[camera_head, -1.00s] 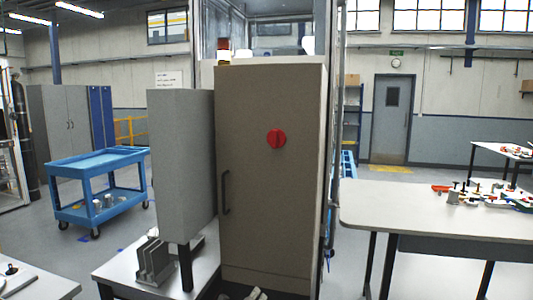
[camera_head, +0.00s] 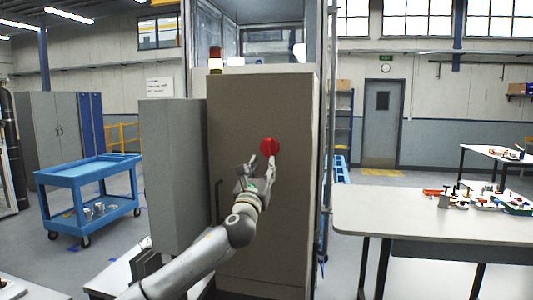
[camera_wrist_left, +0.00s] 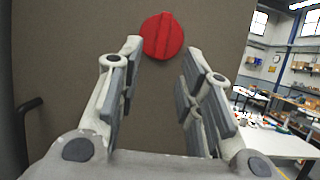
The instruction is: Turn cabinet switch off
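The red round switch (camera_head: 269,147) is on the front of the tall grey-brown cabinet (camera_head: 285,215). In the left wrist view the switch (camera_wrist_left: 162,36) shows a raised bar across its face, close to upright and slightly tilted. My left gripper (camera_head: 262,160) is raised in front of the cabinet, just below and at the switch. In the left wrist view its fingers (camera_wrist_left: 158,65) are apart with nothing between them, and the switch lies beyond the fingertips. I cannot tell whether a finger touches it. My right gripper is in neither view.
A dark door handle (camera_head: 217,195) is left of my arm on the cabinet; it shows in the left wrist view too. A grey box (camera_head: 172,170) stands left of the cabinet. A table (camera_head: 430,215) with parts is at right, a blue cart (camera_head: 85,175) at left.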

